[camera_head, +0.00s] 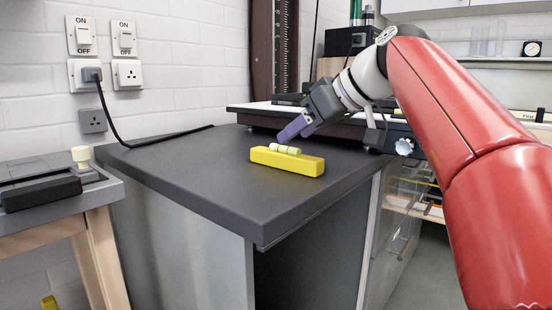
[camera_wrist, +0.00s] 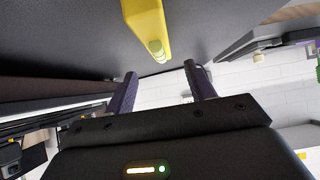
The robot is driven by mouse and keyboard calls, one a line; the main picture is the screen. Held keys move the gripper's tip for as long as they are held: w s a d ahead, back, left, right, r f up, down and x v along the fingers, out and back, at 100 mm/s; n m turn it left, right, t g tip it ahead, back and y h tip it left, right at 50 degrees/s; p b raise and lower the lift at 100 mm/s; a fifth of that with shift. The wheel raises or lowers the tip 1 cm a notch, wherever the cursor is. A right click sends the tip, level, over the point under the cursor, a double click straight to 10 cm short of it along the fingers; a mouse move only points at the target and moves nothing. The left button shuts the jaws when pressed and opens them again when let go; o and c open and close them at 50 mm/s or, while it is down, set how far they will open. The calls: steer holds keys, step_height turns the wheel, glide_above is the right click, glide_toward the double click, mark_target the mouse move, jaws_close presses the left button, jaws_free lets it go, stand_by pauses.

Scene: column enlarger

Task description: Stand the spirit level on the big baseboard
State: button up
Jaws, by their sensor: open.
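The yellow spirit level (camera_head: 287,162) lies on the dark grey worktop (camera_head: 190,170), with a pale green vial along its top. My gripper (camera_head: 297,128) is just above and behind the level, its purple fingers pointing down to the left. In the wrist view my gripper (camera_wrist: 161,75) is open and empty, and the yellow level (camera_wrist: 147,22) shows beyond the fingertips, apart from them.
A dark upright column (camera_head: 274,50) rises at the back. A black cable (camera_head: 118,130) runs from a wall socket onto the worktop's rear. A lower side table (camera_head: 95,193) with a black block stands at left, across a gap. The worktop's front and left are clear.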

mark_target(285, 146)
steer(key=x, duration=0.3)
steer(key=b+x, duration=0.1)
steer(key=x, duration=0.3)
steer(key=shift+s+f, duration=0.2)
steer(key=shift+f, duration=0.15)
steer(key=shift+c, duration=0.2)
steer(key=shift+d, duration=0.1)
jaws_close()
steer(key=shift+r, duration=0.15)
